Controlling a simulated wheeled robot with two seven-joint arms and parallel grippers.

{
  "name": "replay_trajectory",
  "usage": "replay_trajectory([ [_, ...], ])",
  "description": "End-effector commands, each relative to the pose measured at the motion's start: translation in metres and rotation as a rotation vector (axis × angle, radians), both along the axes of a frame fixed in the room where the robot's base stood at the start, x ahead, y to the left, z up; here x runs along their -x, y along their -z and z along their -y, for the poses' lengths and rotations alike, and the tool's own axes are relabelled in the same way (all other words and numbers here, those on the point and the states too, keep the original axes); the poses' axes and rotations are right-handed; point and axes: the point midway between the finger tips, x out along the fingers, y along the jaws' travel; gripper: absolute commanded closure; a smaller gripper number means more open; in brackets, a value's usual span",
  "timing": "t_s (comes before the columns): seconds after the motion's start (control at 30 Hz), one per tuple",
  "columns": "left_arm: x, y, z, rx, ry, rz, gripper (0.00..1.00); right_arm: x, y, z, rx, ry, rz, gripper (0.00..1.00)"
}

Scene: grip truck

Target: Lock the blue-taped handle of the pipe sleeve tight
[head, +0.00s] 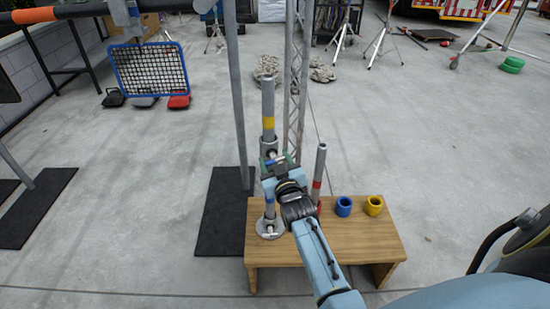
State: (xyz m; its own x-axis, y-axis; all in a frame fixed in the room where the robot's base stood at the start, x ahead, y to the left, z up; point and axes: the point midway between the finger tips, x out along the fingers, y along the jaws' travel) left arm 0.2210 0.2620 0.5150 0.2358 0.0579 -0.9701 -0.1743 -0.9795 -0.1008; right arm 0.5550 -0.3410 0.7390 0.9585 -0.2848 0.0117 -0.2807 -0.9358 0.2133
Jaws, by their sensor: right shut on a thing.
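A grey pipe stands upright on a round flange (270,228) at the left of the wooden bench. A metal pipe sleeve (268,144) sits partway up the pipe. My right gripper (272,163) is at the sleeve's lower side, shut on what looks like its handle. My left gripper is not in view.
The wooden bench (350,235) carries a blue ring (344,206), a yellow ring (375,205) and a shorter pipe with red bands (317,180). A lattice truss (297,80) and a grey post (236,90) stand behind. A black mat (222,215) lies left of the bench.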

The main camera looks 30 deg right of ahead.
Motion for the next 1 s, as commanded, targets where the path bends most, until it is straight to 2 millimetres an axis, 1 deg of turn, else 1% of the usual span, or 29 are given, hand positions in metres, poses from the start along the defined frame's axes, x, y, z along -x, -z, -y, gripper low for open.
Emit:
replay_trajectory([
  [0.2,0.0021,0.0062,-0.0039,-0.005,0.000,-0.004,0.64,-0.0001,-0.0001,-0.0001,-0.036,0.000,0.011,0.68],
  [0.6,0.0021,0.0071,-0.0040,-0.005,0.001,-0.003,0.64,0.0000,0.0003,-0.0001,-0.040,0.000,0.012,0.68],
  [0.63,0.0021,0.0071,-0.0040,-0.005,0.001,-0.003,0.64,0.0000,0.0003,-0.0001,-0.040,0.000,0.012,0.43],
  [0.77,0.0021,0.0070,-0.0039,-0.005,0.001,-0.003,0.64,0.0000,0.0003,-0.0001,-0.039,0.000,0.012,0.26],
  [0.8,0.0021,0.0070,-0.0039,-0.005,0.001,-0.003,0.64,0.0000,0.0003,-0.0001,-0.039,0.000,0.012,0.24],
  [1.0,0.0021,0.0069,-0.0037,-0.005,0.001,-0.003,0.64,0.0000,0.0002,-0.0001,-0.039,0.000,0.012,0.24],
])
